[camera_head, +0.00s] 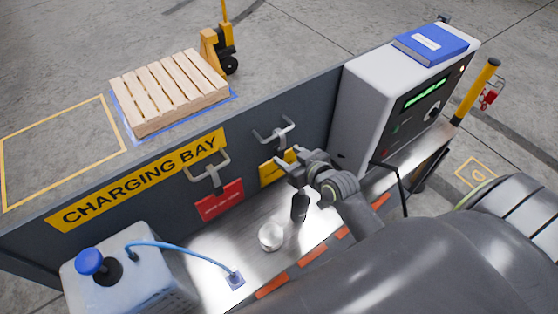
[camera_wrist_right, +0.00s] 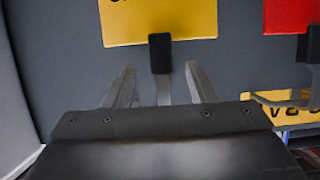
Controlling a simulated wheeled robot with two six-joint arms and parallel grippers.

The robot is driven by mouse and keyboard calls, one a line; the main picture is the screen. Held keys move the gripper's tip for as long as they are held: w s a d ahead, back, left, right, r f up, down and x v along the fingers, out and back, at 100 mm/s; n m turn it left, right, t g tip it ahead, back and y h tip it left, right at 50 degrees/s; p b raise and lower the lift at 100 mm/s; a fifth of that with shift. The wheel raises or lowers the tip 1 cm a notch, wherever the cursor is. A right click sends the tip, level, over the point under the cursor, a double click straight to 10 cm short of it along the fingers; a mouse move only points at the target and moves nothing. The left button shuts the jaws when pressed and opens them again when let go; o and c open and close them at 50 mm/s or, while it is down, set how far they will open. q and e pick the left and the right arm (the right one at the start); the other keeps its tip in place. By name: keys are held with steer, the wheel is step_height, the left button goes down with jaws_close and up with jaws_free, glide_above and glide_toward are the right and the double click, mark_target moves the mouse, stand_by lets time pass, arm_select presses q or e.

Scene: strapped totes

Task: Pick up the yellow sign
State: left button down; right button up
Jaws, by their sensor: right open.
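The yellow sign (camera_head: 268,174) hangs against the grey panel beneath a metal bracket (camera_head: 274,132). In the head view my right gripper partly covers it. In the right wrist view, which looks upside down, the yellow sign (camera_wrist_right: 160,22) fills the top middle, with a black strap (camera_wrist_right: 160,54) at its edge. My right gripper (camera_head: 285,160) is open in front of the sign, its fingers pointing at the panel. In the wrist view its two fingers (camera_wrist_right: 160,84) stand either side of the strap and a grey bar. I cannot tell whether they touch anything. My left gripper is not in view.
A red sign (camera_head: 219,203) hangs to the left on another bracket (camera_head: 207,167). A white cup (camera_head: 271,237) stands on the metal shelf below. A grey cabinet (camera_head: 378,105) stands to the right, and a blue-capped canister (camera_head: 120,277) at the front left.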

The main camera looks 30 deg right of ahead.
mark_target(282, 151)
steer(key=shift+x, duration=0.75)
steer(key=shift+w+a, duration=0.1)
steer(key=shift+w, duration=0.25)
steer(key=x, duration=0.2)
steer(key=p+x, duration=0.1)
steer(key=x, duration=0.1)
steer(key=shift+a+r+p, duration=0.1)
steer(key=shift+r+p, duration=0.15)
steer(key=shift+p, duration=0.05)
steer(key=shift+w+f, duration=0.2)
steer(key=shift+w, duration=0.15)
jaws_close()
